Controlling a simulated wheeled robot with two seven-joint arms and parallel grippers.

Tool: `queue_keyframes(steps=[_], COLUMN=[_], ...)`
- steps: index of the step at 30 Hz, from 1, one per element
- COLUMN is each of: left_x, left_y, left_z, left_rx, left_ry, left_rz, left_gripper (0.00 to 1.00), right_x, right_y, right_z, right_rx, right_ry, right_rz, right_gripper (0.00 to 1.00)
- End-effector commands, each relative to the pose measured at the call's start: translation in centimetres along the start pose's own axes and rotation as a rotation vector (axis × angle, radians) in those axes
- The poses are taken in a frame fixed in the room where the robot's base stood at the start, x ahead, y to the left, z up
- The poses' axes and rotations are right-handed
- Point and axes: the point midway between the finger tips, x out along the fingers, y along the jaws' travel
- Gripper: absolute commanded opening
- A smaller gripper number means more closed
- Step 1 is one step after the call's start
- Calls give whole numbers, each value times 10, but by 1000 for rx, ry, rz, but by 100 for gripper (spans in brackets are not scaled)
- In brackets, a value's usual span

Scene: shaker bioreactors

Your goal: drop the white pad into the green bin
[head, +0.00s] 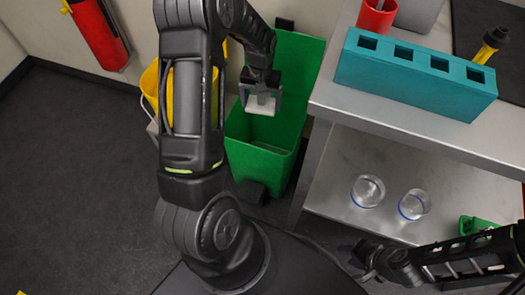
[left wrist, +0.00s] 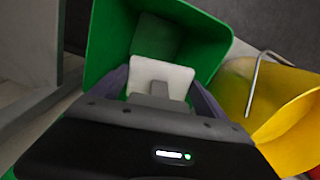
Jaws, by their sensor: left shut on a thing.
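The white pad (head: 261,105) is held between the fingers of my left gripper (head: 261,92), which is shut on it. In the head view the pad hangs over the open top of the green bin (head: 262,160). The left wrist view shows the white pad (left wrist: 161,75) in front of the bin's opening, with the green bin wall (left wrist: 105,45) around it. My right gripper (head: 366,262) is low at the right, near the bench's lower shelf; I cannot tell whether it is open or shut.
A yellow bucket (head: 150,85) stands left of the green bin, also in the left wrist view (left wrist: 285,105). The metal bench (head: 325,92) at the right carries a teal block rack (head: 415,78) and a red cup (head: 377,17). Two clear beakers (head: 368,191) stand on its lower shelf.

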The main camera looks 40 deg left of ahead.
Motion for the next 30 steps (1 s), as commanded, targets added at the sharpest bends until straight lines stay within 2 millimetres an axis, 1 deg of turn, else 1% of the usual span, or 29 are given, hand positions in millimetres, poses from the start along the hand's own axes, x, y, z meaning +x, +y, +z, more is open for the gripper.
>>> queue_keyframes(steps=[1, 4, 15, 16, 20, 21, 27, 30], left_x=[9, 15, 16, 16, 16, 16, 16, 12], left_y=[0, 0, 0, 0, 0, 0, 0, 0], left_z=[0, 0, 0, 0, 0, 0, 0, 0], left_rx=[0, 0, 1, 1, 1, 1, 1, 1], left_ry=[0, 0, 1, 1, 1, 0, 0, 1], left_rz=[0, 0, 0, 0, 0, 0, 0, 0], left_gripper=[48, 48, 48, 88, 99, 100, 100, 100], right_x=[7, 11, 12, 12, 12, 12, 12, 10], right_y=[3, 4, 4, 4, 4, 4, 4, 4], right_z=[0, 0, 0, 0, 0, 0, 0, 0], right_rx=[0, 1, 1, 1, 1, 1, 1, 1], right_ry=[0, 0, 0, 0, 0, 0, 0, 0], right_rz=[0, 0, 0, 0, 0, 0, 0, 0], right_gripper=[36, 36, 36, 36, 36, 36, 36, 36])
